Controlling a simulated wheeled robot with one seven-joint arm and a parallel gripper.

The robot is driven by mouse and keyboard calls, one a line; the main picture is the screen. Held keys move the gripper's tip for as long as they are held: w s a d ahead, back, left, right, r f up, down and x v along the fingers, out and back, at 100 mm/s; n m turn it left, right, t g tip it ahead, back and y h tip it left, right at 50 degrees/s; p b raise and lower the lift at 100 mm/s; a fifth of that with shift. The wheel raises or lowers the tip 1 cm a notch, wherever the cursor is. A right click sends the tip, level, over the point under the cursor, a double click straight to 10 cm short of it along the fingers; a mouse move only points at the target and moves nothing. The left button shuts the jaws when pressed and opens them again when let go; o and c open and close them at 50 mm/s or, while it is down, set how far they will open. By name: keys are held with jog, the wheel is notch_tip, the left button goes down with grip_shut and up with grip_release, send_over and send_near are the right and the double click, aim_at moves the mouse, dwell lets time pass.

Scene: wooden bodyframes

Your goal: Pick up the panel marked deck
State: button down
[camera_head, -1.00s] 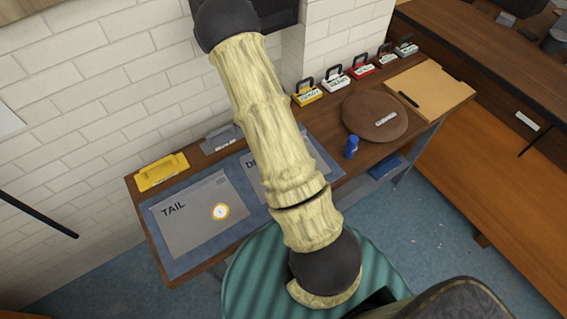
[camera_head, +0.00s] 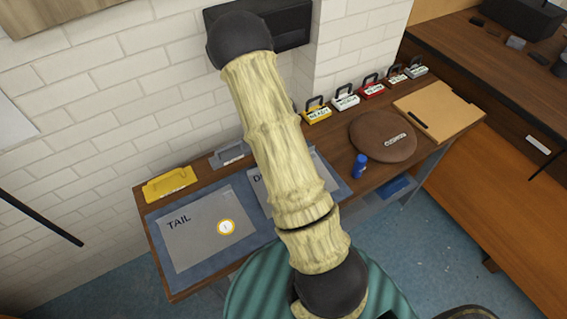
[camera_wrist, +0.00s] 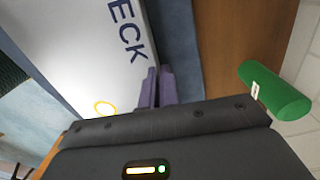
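The grey panel marked DECK (camera_head: 259,186) lies on the blue mat (camera_head: 190,262) on the table, largely hidden by my arm in the head view. In the wrist view the panel (camera_wrist: 85,45) fills the upper left, with the letters ECK showing. My gripper (camera_wrist: 159,88) has its two purple fingers close together at the panel's edge. I cannot tell whether the edge is between them. The gripper is hidden in the head view.
A green cylinder (camera_wrist: 275,90) lies on the wood near the gripper. Yellow (camera_head: 170,184) and grey (camera_head: 230,154) items stand along the wall. A blue bottle (camera_head: 360,166), a brown round pad (camera_head: 383,138), a clipboard (camera_head: 440,108) and several coloured locks are to the right.

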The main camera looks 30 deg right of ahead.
notch_tip(320, 180, up, 9)
dwell(0.3)
dwell(0.5)
